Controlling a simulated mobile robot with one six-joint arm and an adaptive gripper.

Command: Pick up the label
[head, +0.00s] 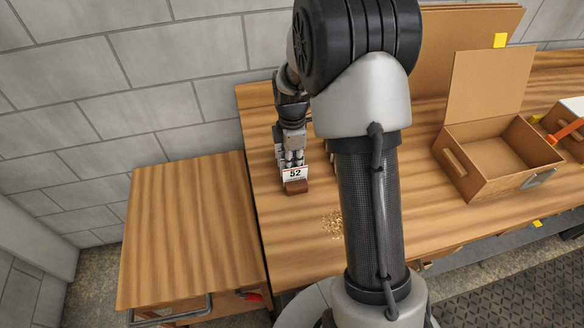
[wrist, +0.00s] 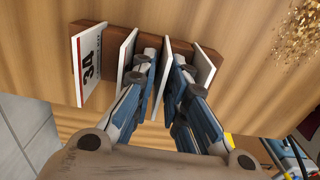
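A brown wooden block (wrist: 122,37) holds several white cards standing on edge, with gaps between them. The end card (wrist: 88,70) has a red stripe and black digits that seem to read 34. My gripper (wrist: 166,58) reaches down over the block. Its two blue-and-grey fingers are apart, on either side of one thin card (wrist: 161,88), with some space visible around it. Other cards stand just outside each finger. In the head view, my gripper (head: 292,157) is behind a card reading 52 (head: 295,174) at the front of the block (head: 297,188). My arm hides part of the bench.
The wooden bench (head: 300,246) has a scatter of golden bits (head: 332,223) near the block. An open cardboard box (head: 466,168) stands to the right, with a second box (head: 562,117) beyond. A lower wooden cabinet (head: 185,235) is at left, against a block wall.

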